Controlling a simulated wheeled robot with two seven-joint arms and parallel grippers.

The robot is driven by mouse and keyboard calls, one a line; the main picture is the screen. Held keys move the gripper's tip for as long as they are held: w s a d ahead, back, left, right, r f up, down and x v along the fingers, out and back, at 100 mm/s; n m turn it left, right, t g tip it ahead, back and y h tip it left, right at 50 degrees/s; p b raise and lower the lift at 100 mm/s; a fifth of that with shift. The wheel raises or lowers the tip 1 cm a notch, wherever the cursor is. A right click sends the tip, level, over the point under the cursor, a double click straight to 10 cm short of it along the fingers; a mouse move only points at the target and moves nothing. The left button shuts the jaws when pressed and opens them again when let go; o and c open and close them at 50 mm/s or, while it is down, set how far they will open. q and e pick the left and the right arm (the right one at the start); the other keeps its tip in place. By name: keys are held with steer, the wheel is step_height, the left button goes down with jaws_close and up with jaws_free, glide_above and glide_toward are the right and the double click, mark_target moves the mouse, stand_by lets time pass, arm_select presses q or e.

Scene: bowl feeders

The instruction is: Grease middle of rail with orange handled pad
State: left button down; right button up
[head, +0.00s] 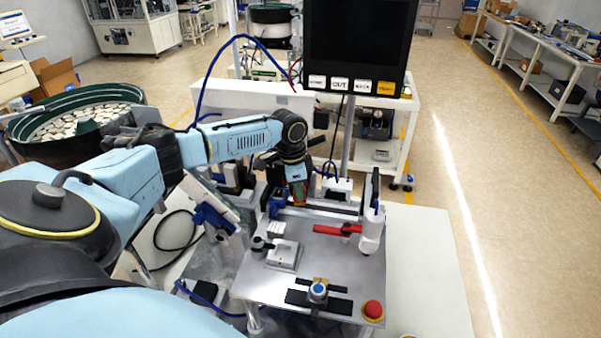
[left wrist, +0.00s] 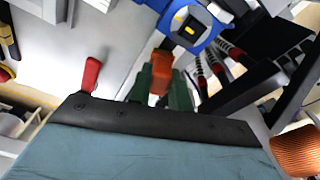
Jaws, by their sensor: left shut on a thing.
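My left gripper (head: 297,194) is over the back part of the metal plate, with its fingers pointing down. In the left wrist view the gripper (left wrist: 160,84) is shut on the orange handle of the pad (left wrist: 160,72), with dark green pieces on both sides. The handle also shows as a small orange patch in the head view. The pad's underside is hidden, so I cannot tell whether it touches anything. A rail (head: 328,213) runs across the back of the plate, close to the gripper; the arm and gripper partly hide it. My right gripper is out of view.
The metal plate (head: 325,262) carries a red lever (head: 337,229), a grey block (head: 283,254), a blue-topped knob (head: 318,291) and a red button (head: 373,310). A white post (head: 371,232) stands at its right. A monitor (head: 357,45) rises behind. A bowl feeder (head: 75,120) is at left.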

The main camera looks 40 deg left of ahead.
arm_select(q)
steer(key=shift+w+d+f, duration=0.1)
steer(key=shift+w+d, duration=1.05)
steer(key=shift+d, duration=0.7)
steer(key=shift+w+d+f, duration=0.15)
steer(key=shift+w+d, duration=1)
steer(key=shift+d, duration=0.75)
steer(key=shift+w+d+f, duration=0.1)
steer(key=shift+w+d, duration=1.05)
steer(key=shift+d, duration=0.85)
steer(key=shift+w+d+r, duration=0.1)
steer(key=shift+d, duration=0.05)
step_height(320, 180, up, 3)
steer(key=shift+w+d+r, duration=0.15)
steer(key=shift+r, duration=0.4)
steer(key=shift+a+r, duration=0.2)
steer(key=shift+r, duration=0.7)
